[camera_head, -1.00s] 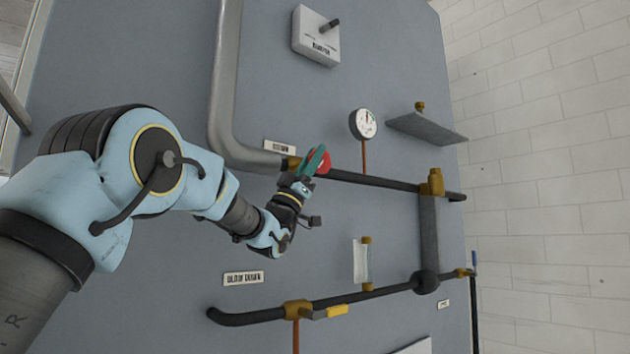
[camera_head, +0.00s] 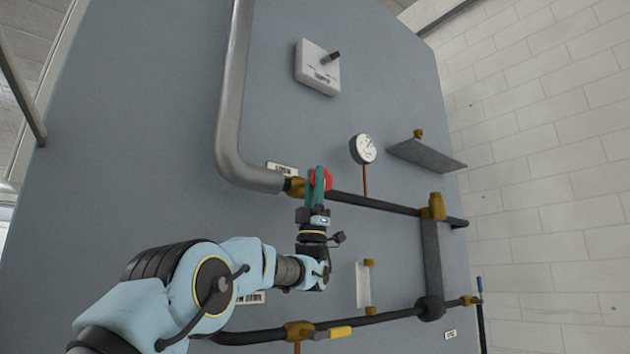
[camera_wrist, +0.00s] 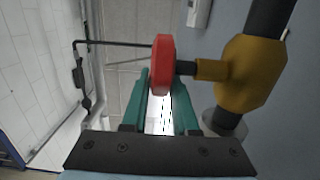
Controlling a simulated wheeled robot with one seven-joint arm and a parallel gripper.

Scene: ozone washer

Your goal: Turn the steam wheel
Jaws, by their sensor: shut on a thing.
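The red steam wheel (camera_head: 327,180) sits on a brass valve (camera_head: 296,187) in the upper dark pipe, beside the steam label (camera_head: 282,168). My gripper (camera_head: 316,182) reaches up to it from below, its green fingers upright and shut on the wheel's rim. In the wrist view the red wheel (camera_wrist: 162,64) stands edge-on at the tips of the green fingers (camera_wrist: 160,88). Its stem runs right into the brass valve body (camera_wrist: 250,72). The fingers hide part of the wheel in the head view.
A pressure gauge (camera_head: 363,149) and a small shelf (camera_head: 428,155) are to the right. A grey pipe (camera_head: 232,100) bends down on the left. A white box with a knob (camera_head: 318,68) is above. A lower pipe with a yellow-handled valve (camera_head: 340,332) runs below.

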